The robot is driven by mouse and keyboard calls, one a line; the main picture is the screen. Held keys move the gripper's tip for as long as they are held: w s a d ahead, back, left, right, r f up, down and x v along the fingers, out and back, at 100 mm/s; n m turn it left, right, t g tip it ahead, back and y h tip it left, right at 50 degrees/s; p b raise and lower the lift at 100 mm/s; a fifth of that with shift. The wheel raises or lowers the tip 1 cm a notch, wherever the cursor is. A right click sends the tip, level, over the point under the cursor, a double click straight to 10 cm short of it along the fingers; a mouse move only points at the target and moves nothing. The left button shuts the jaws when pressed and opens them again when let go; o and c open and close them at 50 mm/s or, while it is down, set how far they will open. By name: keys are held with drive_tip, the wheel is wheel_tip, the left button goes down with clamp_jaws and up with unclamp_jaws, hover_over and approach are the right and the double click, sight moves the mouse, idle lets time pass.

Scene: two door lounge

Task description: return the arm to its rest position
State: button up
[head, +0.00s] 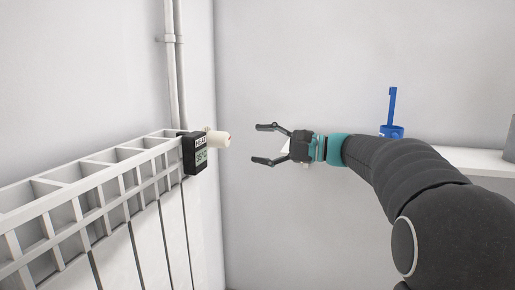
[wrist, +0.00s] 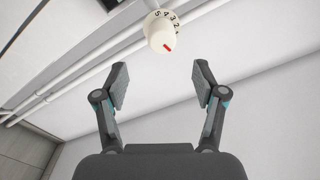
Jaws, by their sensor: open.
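My gripper (head: 262,143) is open and empty in the head view, held in the air to the right of the radiator's knob. My arm reaches in from the right edge. The cream knob (head: 218,140) sticks out from the radiator's end, with a clear gap between it and my fingertips. In the wrist view my two fingers (wrist: 161,88) are spread apart. The knob (wrist: 160,32) is beyond them at the top, with numbers on its collar and a red mark on its face. Nothing is between the fingers.
A white radiator (head: 105,180) fills the left, with a dark HEAT display (head: 196,153) at its end. White pipes (head: 174,65) run up the wall. A white shelf (head: 470,160) at right carries a blue object (head: 391,115), partly behind my arm. The air around my gripper is free.

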wheel_tip(320, 180, down, 11)
drive_tip(key=d+h, duration=0.1)
drive_tip(key=h, duration=0.3)
drive_tip(key=s+d+f+n+g+h, duration=0.25)
drive_tip(key=s+f+h, duration=0.25)
drive_tip(key=s+f, duration=0.5)
drive_tip(key=s+d+f+n+h, duration=0.1)
drive_tip(key=s+d+n+h, duration=0.1)
drive_tip(key=s, duration=0.6)
drive_tip(key=s+d+f+n+t+h, duration=0.1)
drive_tip(key=s+d+f+n+h, duration=0.1)
drive_tip(key=s, duration=0.5)
drive_tip(key=s+d+f+n+t+h, duration=0.1)
drive_tip(key=s+d+n+h, duration=0.1)
drive_tip(key=s, duration=0.6)
drive_tip(key=shift+s+f+n+h, duration=0.3)
drive_tip(key=shift+n+h, duration=0.15)
drive_tip(key=shift+h, duration=0.55)
